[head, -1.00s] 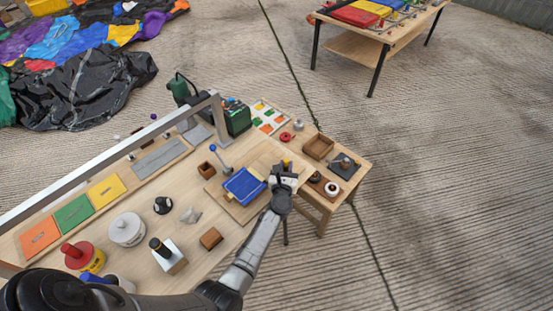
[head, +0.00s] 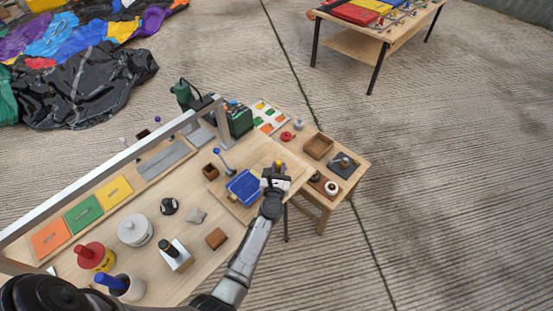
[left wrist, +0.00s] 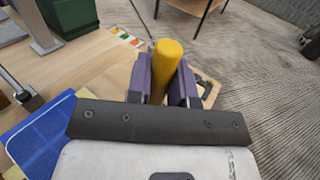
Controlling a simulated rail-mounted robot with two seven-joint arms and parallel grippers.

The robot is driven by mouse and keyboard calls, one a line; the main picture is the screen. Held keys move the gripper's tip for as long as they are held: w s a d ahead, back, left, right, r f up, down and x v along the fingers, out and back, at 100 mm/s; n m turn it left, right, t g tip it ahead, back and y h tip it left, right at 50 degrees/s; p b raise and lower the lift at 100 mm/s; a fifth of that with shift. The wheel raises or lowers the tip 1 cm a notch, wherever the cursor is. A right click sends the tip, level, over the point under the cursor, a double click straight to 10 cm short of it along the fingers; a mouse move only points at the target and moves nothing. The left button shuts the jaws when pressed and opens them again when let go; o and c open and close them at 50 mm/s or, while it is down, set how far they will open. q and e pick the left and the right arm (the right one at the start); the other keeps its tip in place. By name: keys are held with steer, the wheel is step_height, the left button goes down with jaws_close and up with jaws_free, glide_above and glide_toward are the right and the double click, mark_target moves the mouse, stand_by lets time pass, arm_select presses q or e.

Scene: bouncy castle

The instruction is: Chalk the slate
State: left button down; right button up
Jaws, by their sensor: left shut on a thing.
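My left gripper (head: 275,178) is shut on a yellow cylinder (left wrist: 166,62), which looks like a thick chalk stick. The cylinder stands up between the purple fingers in the left wrist view. In the head view the gripper is over the right end of the workbench, just right of a blue ribbed panel (head: 243,186). A flat grey slab (head: 164,158) lies toward the back of the bench, and a dark square plate (head: 352,172) lies on the small side table. I cannot tell which is the slate. My right gripper is not in view.
A metal rail (head: 110,166) runs above the bench's back side. A blue-knobbed lever (head: 222,160) stands by the panel. A wooden tray (head: 318,147) sits on the side table.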

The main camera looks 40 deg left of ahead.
mark_target(279, 165)
arm_select(q)
steer(key=shift+w+r+p, duration=0.1)
steer(key=shift+r+p, duration=0.85)
steer(key=shift+r, duration=0.55)
